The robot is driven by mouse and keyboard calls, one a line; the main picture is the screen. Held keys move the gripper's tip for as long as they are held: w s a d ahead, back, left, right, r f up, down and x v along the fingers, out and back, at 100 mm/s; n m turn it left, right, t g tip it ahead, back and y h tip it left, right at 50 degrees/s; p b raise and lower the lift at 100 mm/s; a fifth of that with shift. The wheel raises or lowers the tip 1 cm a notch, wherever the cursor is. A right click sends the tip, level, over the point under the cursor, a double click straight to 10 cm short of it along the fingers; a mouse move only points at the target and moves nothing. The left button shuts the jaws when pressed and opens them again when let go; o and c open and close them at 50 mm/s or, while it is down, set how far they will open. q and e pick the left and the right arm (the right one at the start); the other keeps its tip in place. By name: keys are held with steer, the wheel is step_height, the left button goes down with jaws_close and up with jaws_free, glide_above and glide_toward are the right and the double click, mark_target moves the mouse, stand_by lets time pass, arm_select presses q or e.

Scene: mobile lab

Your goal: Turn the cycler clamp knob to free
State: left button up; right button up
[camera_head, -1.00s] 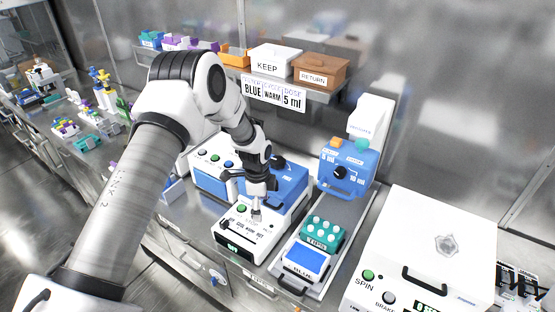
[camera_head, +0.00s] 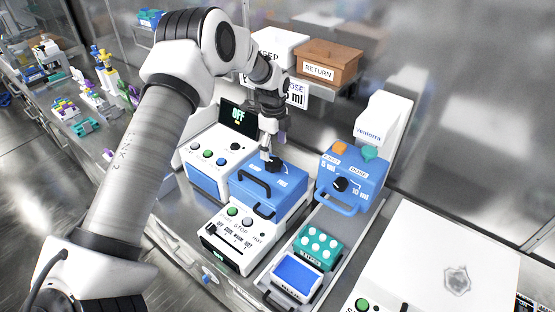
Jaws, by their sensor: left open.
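The cycler has a white front panel (camera_head: 232,235) with buttons and an OFF-COOL-WARM-HOT slider. Its blue lid (camera_head: 290,184) is down, with a dark handle (camera_head: 252,184) at the front left. The black clamp knob (camera_head: 277,166) sits on the back part of the lid. My left gripper (camera_head: 269,155) points down at the knob from just above it and is open. Its fingertips partly cover the knob, and I cannot tell whether they touch it. The knob's markings are too small to read. My right gripper is not in view.
A white and blue device with an OFF screen (camera_head: 237,119) stands left of the cycler. A blue dispenser (camera_head: 351,185) and a teal tip rack (camera_head: 318,246) stand to its right. The shelf with a RETURN box (camera_head: 327,65) is behind my arm. A white spinner (camera_head: 430,250) is at the right.

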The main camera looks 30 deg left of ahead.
mark_target(273, 162)
arm_select(q)
steer(key=f+b, duration=0.1)
steer(key=f, duration=0.1)
steer(key=s+f+b, duration=0.1)
steer(key=f, duration=0.1)
steer(key=shift+w+a+f+b, duration=0.1)
steer(key=shift+w+f+b, duration=0.25)
steer(key=shift+f, duration=0.3)
steer(key=shift+w+f+b, duration=0.3)
steer(key=shift+f, duration=0.3)
steer(key=shift+w+f, duration=0.1)
steer(key=shift+w, duration=0.1)
steer(key=shift+s+r, duration=0.35)
steer(key=shift+c, duration=1.1)
steer(key=shift+s+r, duration=0.1)
steer(key=shift+s, duration=0.1)
steer(key=c, duration=0.9)
steer(key=shift+c, duration=0.2)
